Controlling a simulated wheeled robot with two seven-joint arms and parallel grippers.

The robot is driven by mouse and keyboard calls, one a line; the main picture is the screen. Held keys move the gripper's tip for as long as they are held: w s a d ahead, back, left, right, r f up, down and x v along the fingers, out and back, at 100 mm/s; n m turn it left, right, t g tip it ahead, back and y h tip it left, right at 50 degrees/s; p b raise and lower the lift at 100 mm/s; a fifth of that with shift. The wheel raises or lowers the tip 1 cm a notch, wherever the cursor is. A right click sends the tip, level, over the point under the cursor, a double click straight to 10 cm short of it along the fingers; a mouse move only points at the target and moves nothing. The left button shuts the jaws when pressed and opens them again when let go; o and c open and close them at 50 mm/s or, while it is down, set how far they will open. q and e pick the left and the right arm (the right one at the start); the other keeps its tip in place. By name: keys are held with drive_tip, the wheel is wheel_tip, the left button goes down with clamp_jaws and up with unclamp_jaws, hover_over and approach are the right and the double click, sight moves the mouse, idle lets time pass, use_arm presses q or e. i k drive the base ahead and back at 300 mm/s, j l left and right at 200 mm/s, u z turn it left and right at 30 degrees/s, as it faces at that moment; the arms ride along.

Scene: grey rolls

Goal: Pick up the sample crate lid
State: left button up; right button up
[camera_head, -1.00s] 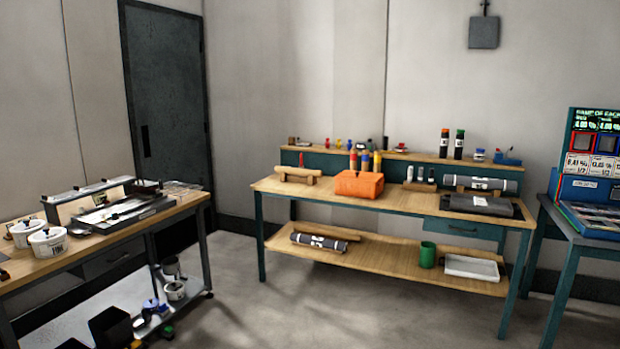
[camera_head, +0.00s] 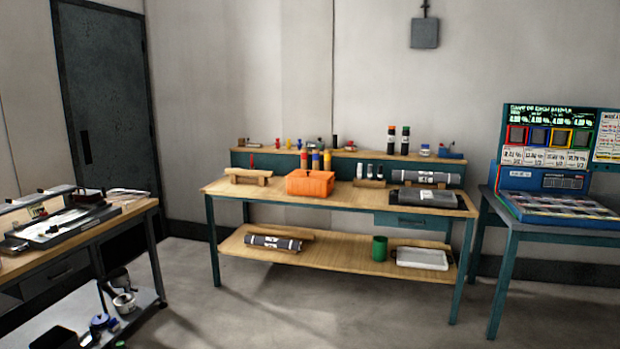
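I cannot tell for certain which thing is the sample crate lid. An orange box (camera_head: 310,184) stands on the middle of the wooden workbench top (camera_head: 350,203). A flat dark grey piece (camera_head: 427,198) lies at the right end of that bench, in front of a grey roll (camera_head: 425,177). A white shallow tray-like piece (camera_head: 422,259) lies on the bench's lower shelf, right of a green cup (camera_head: 379,248). Neither of my grippers shows in the head view.
A side bench (camera_head: 75,245) with equipment stands at the left, with pots on its low shelf. A blue-green table (camera_head: 555,232) with a colourful display (camera_head: 548,150) stands at the right. Another grey roll (camera_head: 272,242) lies on the lower shelf. The floor (camera_head: 330,315) in front is clear.

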sight(300, 173)
drive_tip(key=i, duration=4.7)
drive_tip(key=j+z, duration=0.1)
drive_tip(key=z, duration=0.3)
